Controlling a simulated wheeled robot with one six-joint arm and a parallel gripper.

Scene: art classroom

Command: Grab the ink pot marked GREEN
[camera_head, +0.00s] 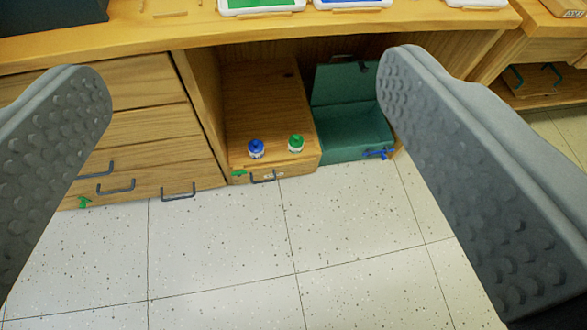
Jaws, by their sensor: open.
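A small ink pot with a green cap (296,143) stands upright near the front edge of a low wooden drawer box (266,105) under the desk. A similar pot with a blue cap (256,149) stands just left of it, a small gap apart. Any lettering on the pots is too small to read. My gripper (245,85) is open and empty. Its two grey fingers are wide apart at the left and right of the picture, well short of the pots.
A green open box (355,143) stands right of the drawer box. Wooden drawers (145,130) with dark handles are at left. The desk top (180,28) overhangs the pots, with trays (262,5) on it. The tiled floor (220,250) in front is clear.

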